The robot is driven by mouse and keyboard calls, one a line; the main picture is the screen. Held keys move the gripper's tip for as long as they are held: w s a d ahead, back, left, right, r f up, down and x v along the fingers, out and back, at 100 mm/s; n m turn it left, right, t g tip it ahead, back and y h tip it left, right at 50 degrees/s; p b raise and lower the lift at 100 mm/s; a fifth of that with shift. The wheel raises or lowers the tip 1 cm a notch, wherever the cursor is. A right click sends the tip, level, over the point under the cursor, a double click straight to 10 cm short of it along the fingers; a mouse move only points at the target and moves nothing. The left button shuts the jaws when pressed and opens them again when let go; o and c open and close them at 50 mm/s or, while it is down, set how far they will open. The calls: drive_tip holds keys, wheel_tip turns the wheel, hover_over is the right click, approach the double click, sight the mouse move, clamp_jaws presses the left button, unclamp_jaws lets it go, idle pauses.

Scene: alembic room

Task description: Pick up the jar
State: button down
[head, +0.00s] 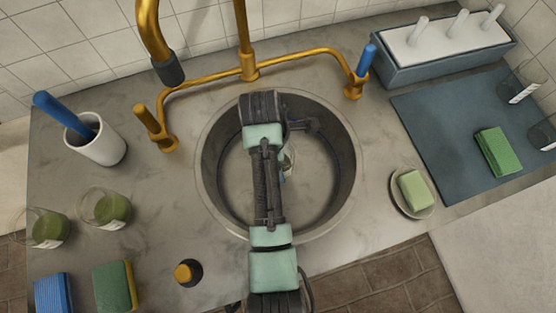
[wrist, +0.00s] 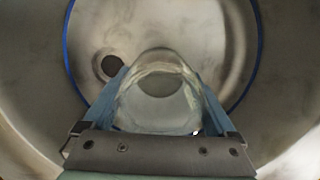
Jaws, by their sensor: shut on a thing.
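A clear glass jar (wrist: 160,100) sits between the two blue fingers of my gripper (wrist: 162,95) in the wrist view. The fingers press on its left and right sides, and I look down into its round mouth. In the head view only a small pale glassy part of the jar (head: 287,163) shows beside my arm, inside the round metal sink (head: 222,192). My arm hides most of it and most of my gripper there. I cannot tell whether the jar touches the sink floor.
The sink wall surrounds my gripper closely; a drain hole (wrist: 109,66) shows in the floor. A brass tap (head: 249,68) stands behind the sink. Two green-filled glasses (head: 106,209), a white cup (head: 100,148) and a soap dish (head: 397,207) stand on the counter around it.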

drive_tip(key=shift+r, duration=1.4)
drive_tip(key=shift+r+p, duration=0.15)
drive_tip(key=shift+p, duration=0.15)
drive_tip(key=shift+r+y+p, duration=0.25)
drive_tip(key=shift+y+p, duration=0.7)
drive_tip(key=shift+y, duration=0.25)
drive_tip(key=shift+g+y, duration=0.3)
drive_tip(key=shift+y, duration=1.1)
drive_tip(key=shift+a+r+h+p, duration=0.1)
drive_tip(key=shift+r+h+p, duration=0.1)
drive_tip(key=shift+h+p, duration=1.2)
drive_tip(key=shift+p, duration=0.1)
drive_tip(key=shift+h+p, duration=0.5)
drive_tip(key=shift+h, duration=0.7)
